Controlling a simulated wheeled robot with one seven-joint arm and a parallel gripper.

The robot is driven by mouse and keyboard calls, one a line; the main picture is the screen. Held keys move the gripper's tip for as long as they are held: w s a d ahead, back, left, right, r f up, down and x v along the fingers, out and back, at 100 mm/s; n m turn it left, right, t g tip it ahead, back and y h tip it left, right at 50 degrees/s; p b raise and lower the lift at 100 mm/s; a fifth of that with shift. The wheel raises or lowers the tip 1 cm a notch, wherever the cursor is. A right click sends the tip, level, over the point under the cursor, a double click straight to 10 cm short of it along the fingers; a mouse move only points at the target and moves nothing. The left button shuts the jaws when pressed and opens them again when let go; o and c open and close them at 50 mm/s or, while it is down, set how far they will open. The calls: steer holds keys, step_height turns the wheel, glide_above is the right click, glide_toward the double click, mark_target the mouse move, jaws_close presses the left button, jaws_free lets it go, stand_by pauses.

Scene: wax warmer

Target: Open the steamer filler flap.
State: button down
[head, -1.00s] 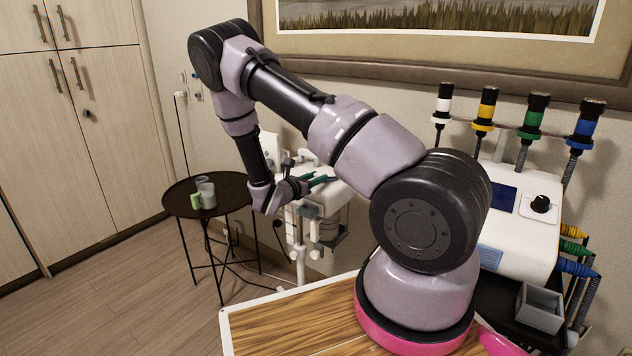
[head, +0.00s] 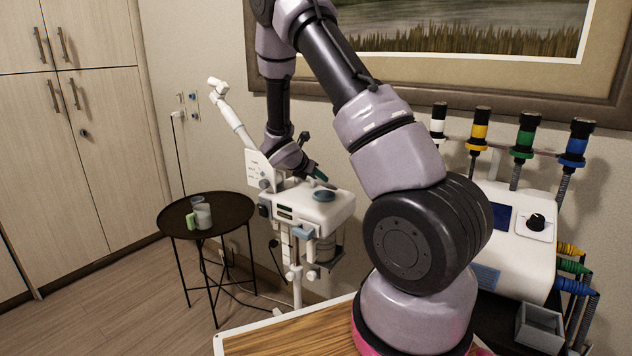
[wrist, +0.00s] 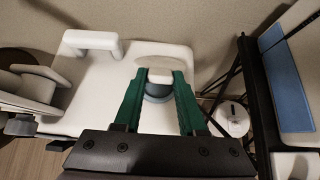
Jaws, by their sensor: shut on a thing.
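The steamer (head: 338,211) is a white unit on a stand, left of my arm's base in the head view. Its white top (wrist: 88,88) fills the middle of the wrist view. A small pale flap (wrist: 160,75) lies between my green fingertips there, over a round blue-grey part (wrist: 158,93). That blue-grey part also shows on the steamer's top in the head view (head: 323,196). My gripper (head: 318,174) is above the steamer's top, and its fingers (wrist: 161,78) are shut on the flap. How far the flap is tilted is hard to tell.
A white handle-shaped bar (wrist: 92,40) stands on the steamer's top, left of my fingers. A round black table (head: 235,212) with cups (head: 202,216) is to the left. A white machine (head: 520,245) with coloured handpieces stands at the right. Open floor lies at lower left.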

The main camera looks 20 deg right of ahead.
steer(key=shift+w+d+r, duration=0.2)
steer(key=shift+r, duration=0.05)
steer(key=shift+c, duration=2.4)
jaws_free()
steer(key=v, duration=1)
steer(key=shift+s+a, duration=0.25)
steer(key=shift+a, duration=0.1)
steer(key=shift+r, duration=0.15)
